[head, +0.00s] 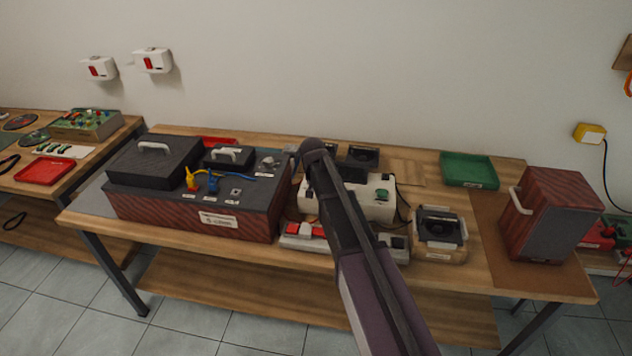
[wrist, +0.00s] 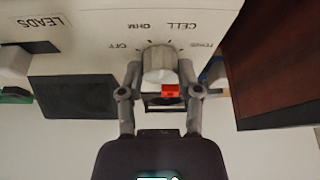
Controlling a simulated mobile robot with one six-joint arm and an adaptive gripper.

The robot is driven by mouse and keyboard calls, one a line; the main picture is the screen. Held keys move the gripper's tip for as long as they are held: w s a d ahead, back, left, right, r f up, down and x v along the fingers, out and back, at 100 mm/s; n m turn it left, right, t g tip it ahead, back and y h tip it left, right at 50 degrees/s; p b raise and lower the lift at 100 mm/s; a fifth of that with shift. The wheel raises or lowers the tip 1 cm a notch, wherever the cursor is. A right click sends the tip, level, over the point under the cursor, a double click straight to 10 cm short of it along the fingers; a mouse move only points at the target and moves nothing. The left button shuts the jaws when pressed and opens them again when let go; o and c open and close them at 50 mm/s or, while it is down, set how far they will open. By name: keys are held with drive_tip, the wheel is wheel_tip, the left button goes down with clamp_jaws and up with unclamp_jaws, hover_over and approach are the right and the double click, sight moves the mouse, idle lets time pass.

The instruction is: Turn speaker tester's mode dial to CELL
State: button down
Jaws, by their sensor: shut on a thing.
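The mode dial (wrist: 158,66) is a round grey-white knob on the tester's pale panel (wrist: 100,42) in the wrist view. Upside-down labels ring it: OFF at left, OHM at upper left, CELL at upper right, and a blurred one at far right. I cannot tell which mark the dial points to. My gripper (wrist: 159,76) is shut on the dial, one finger on each side. In the head view the tester seems to be the cream box (head: 378,210) with a green button, partly behind my arm. The gripper's fingertips and the dial are hidden there.
A small red block (wrist: 171,91) shows just below the dial. A brown-red cabinet (wrist: 275,60) stands close at right in the wrist view. In the head view a large hi-fi box (head: 255,222) stands left, a speaker unit (head: 440,228) and green tray (head: 468,168) right.

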drive_tip(key=shift+m+g+h, duration=0.3)
drive_tip(key=shift+m+h, duration=0.3)
drive_tip(key=shift+m, duration=1)
drive_tip(key=shift+c, duration=1.5)
unclamp_jaws()
drive_tip(key=shift+n, duration=0.4)
